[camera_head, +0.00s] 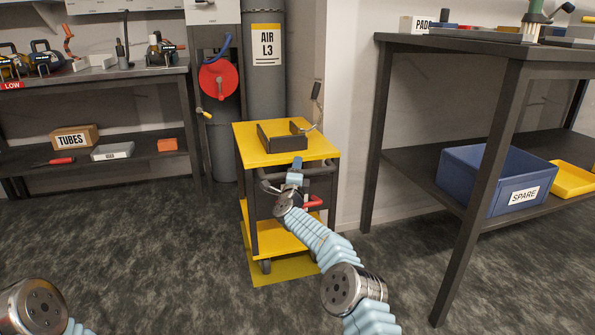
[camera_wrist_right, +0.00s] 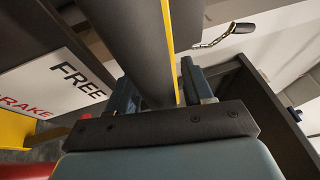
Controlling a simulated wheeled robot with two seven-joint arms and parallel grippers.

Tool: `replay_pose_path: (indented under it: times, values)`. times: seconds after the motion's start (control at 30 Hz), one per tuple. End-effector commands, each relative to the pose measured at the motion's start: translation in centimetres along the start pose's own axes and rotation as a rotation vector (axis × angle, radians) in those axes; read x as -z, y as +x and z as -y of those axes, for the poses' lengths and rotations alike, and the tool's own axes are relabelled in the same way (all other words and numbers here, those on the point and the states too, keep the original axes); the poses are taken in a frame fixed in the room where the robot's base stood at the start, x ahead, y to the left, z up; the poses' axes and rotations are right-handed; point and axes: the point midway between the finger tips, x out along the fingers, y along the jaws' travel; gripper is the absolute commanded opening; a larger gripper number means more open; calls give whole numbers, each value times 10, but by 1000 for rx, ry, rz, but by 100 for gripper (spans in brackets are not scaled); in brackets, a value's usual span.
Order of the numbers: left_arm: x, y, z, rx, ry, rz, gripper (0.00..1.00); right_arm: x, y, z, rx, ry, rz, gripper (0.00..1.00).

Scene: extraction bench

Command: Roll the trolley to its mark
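The yellow and dark trolley (camera_head: 251,131) stands in the middle of the head view, with a dark handle bar (camera_head: 262,182) on its near side. A yellow floor mark (camera_head: 285,274) shows under and in front of its near end; the rest is hidden beneath the trolley. My right gripper (camera_head: 294,172) is at the handle. In the right wrist view the handle bar (camera_wrist_right: 138,45) passes between the two fingers (camera_wrist_right: 162,88), which look closed on it. My left gripper is out of view; only part of that arm shows at bottom left.
A dark open tray (camera_head: 283,142) sits on the trolley top. A red lever (camera_head: 313,203) is below the handle. The right bench (camera_head: 470,150) holds a blue SPARE bin (camera_head: 480,185). The AIR L3 cylinder (camera_head: 266,90) stands behind. Floor is clear to the left.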

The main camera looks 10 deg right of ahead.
Motion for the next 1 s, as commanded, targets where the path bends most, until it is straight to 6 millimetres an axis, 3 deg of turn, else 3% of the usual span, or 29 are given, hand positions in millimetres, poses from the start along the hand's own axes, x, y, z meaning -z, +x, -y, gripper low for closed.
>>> replay_pose_path:
  times: [0.47, 0.67, 1.0]
  values:
    - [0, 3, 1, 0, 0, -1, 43, 0, -10, 0, -1, 0, -1, 51]
    - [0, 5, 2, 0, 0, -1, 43, 0, -34, 1, 0, -1, 1, 51]
    - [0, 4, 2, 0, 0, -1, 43, 0, -97, 1, -1, 0, 1, 51]
